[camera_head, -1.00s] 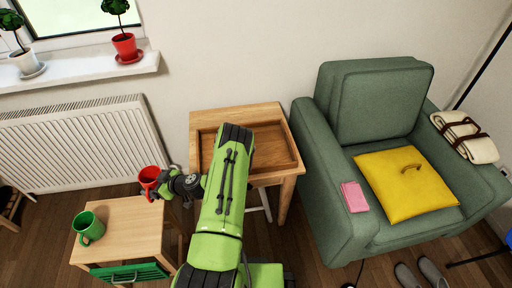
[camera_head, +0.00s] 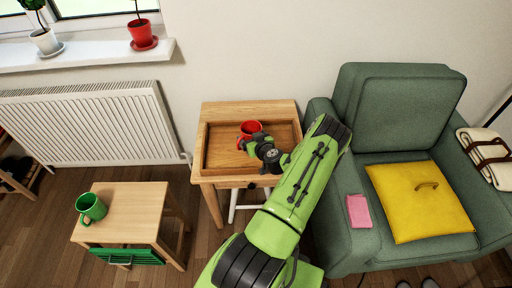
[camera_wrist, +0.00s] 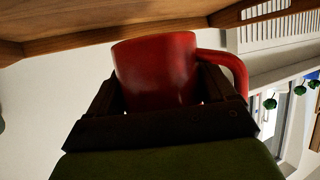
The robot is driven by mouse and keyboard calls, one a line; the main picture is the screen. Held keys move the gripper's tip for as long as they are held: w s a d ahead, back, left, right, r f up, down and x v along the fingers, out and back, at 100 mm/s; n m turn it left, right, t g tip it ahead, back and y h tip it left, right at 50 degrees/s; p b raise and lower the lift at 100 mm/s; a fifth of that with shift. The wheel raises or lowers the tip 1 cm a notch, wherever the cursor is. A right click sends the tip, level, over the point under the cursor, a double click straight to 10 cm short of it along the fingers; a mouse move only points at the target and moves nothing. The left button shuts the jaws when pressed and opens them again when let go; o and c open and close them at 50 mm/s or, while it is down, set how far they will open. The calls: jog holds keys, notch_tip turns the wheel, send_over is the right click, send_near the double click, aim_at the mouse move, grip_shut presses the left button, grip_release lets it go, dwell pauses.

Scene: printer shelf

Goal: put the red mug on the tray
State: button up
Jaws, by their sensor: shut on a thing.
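The red mug (camera_head: 251,128) is in the grip of my gripper (camera_head: 255,141), over the wooden tray (camera_head: 207,150) on the wooden side table. In the wrist view the red mug (camera_wrist: 160,68) sits between the two dark fingers of my gripper (camera_wrist: 160,92), its handle to the right. My gripper is shut on the mug. I cannot tell whether the mug's base touches the tray floor. The gripper hides the mug's lower part in the head view.
A green mug (camera_head: 91,207) stands on a small wooden table (camera_head: 138,205) at the left. A green armchair (camera_head: 395,125) with a yellow cushion (camera_head: 420,205) and a pink item (camera_head: 359,211) stands close on the right. A radiator (camera_head: 90,125) is on the wall.

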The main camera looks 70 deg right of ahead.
notch_tip(320, 180, down, 5)
jog(key=shift+r+b, duration=0.1)
jog(key=shift+b, duration=0.6)
jog(key=shift+r, duration=0.1)
jog(key=o, duration=1.1)
